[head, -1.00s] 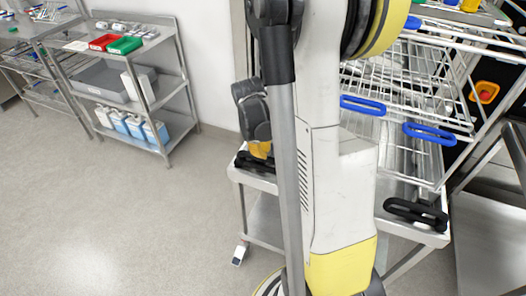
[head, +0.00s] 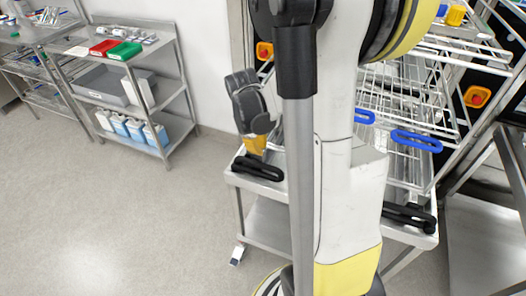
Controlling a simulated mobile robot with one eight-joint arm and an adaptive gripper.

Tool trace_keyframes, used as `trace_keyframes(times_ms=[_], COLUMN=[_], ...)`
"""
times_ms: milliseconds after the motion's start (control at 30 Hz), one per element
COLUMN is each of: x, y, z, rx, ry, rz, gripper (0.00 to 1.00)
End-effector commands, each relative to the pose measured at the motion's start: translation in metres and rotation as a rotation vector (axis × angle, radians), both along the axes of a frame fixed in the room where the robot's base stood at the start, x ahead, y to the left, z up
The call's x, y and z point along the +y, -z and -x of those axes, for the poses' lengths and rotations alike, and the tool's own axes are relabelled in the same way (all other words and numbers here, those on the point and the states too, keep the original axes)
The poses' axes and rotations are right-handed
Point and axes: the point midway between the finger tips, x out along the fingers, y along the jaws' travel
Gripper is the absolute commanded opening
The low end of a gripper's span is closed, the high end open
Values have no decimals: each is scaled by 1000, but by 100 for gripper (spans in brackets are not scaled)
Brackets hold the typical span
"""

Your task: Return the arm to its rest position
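My arm, white and yellow with a grey tube, fills the middle of the head view. A dark grey part with a yellow lower end, which looks like my gripper (head: 254,143), shows just left of the tube, above the steel cart (head: 265,187). It is partly hidden by my arm, and its fingers cannot be made out clearly. Nothing can be seen held in it.
A wire rack with blue handles (head: 416,141) stands at right, behind my arm. The cart has black handles (head: 258,168). A steel shelf (head: 165,85) with red and green trays stands at back left. The floor (head: 110,215) at left is clear.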

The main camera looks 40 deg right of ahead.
Motion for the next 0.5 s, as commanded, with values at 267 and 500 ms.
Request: trace_keyframes(times_ms=[267,500], x=[10,11], y=[-51,-59], z=[4,4], rx=[0,0], ry=[-2,-1], rz=[0,0], gripper=[0,0])
